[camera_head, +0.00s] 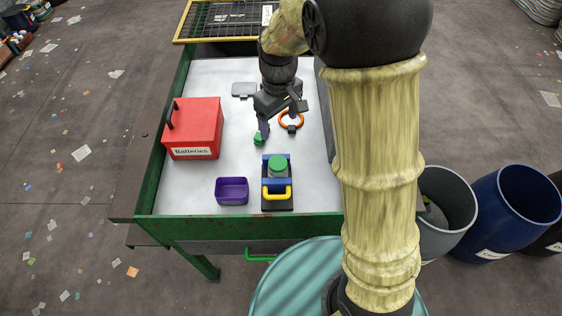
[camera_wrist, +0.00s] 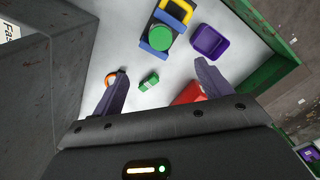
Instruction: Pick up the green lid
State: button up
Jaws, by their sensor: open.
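The round green lid (camera_head: 278,163) sits on top of a black and blue fixture with a yellow handle (camera_head: 277,192), near the front middle of the table. In the wrist view the lid (camera_wrist: 160,37) shows at the top middle, beyond my fingertips. My gripper (camera_head: 277,131) is open and empty above the table, farther back than the lid and apart from it. Its two fingers (camera_wrist: 157,72) are spread wide in the wrist view. A small green block (camera_wrist: 149,81) lies on the table between the fingers in that view; it also shows in the head view (camera_head: 258,140).
A red Batteries box (camera_head: 198,132) stands on the left. A purple bin (camera_head: 232,190) is left of the fixture. An orange ring (camera_head: 300,122) lies by my right finger, partly hidden. A grey flat piece (camera_head: 243,90) lies behind. Green rails (camera_head: 235,227) edge the table.

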jog(key=p, duration=0.3)
send_over(280, 164)
notch_tip(280, 164, down, 12)
jog(key=shift+f, duration=0.15)
dwell(0.4)
jog(key=shift+s+d+f+p, duration=0.1)
jog(key=shift+f+p, duration=0.8)
jog(key=shift+f, duration=1.7)
jog(key=shift+c, duration=0.3)
jog(key=c, duration=1)
